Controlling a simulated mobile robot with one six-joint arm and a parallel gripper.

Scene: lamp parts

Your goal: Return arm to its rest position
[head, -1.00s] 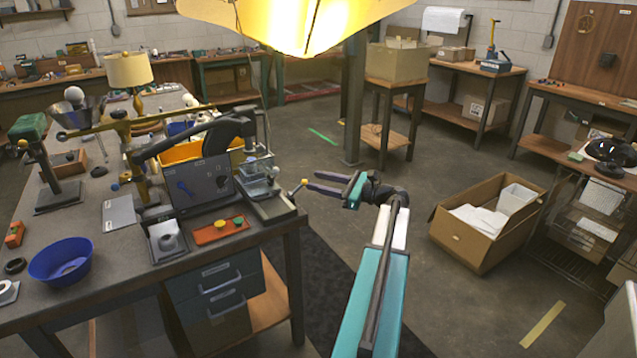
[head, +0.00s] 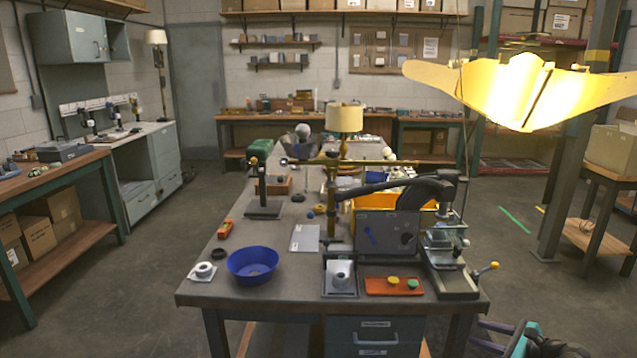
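My gripper (head: 482,334) shows at the bottom edge of the head view, right of the workbench (head: 285,210). Its two dark fingers point left and stand apart, with nothing visible between them. The teal part of my wrist is beside them, and the rest of my arm is cut off by the lower frame edge. The gripper appears beside the bench's front right corner, close to a small lever with a yellow knob (head: 494,265). I cannot tell its exact height against the bench top.
The workbench holds a blue bowl (head: 253,264), an orange tray (head: 394,286), a yellow bin (head: 392,216) and a table lamp (head: 344,119). A glowing yellow lamp shade (head: 525,92) hangs at upper right. Open floor (head: 545,300) lies right of the bench, bounded by a post.

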